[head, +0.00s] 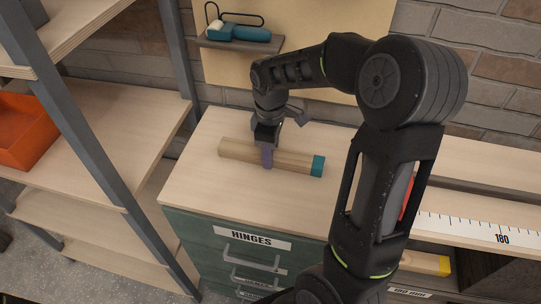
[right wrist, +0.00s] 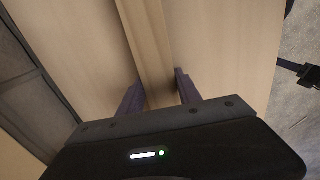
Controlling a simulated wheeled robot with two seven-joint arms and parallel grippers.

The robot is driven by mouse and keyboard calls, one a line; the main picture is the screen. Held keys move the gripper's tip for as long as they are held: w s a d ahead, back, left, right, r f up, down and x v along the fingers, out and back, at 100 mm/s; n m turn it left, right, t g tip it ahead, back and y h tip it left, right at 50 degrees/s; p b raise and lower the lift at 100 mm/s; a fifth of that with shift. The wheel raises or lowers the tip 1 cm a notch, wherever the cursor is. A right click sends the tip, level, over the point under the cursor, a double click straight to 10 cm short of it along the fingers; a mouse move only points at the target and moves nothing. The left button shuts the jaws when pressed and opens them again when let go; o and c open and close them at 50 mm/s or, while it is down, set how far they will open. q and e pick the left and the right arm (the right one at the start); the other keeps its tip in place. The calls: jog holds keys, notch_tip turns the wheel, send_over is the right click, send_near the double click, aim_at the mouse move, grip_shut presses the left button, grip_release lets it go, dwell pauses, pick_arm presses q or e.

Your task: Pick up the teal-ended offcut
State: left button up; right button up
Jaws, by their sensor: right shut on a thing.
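The teal-ended offcut (head: 236,152) is a long pale wooden bar with a teal right end. It lies across the top of the drawer cabinet (head: 200,182) in the head view. My right gripper (head: 267,158) comes down over its middle, with its fingers on either side of the wood. In the right wrist view the bar (right wrist: 148,45) runs between the two fingers (right wrist: 156,92), and the gripper is shut on it. The bar looks level and at or very near the cabinet top; I cannot tell if it is clear of it. My left gripper is not in view.
Open shelving (head: 105,150) with an orange bin (head: 24,132) stands at the left. A small wall shelf (head: 238,43) holds a teal-and-white object behind the arm. A bench with a white ruler (head: 470,228) and a yellow-ended piece (head: 430,262) is at the right.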

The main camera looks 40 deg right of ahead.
jog(key=shift+r, duration=0.1)
grip_shut()
notch_tip(320, 180, up, 10)
jog(key=shift+f, duration=0.1)
dwell(0.7)
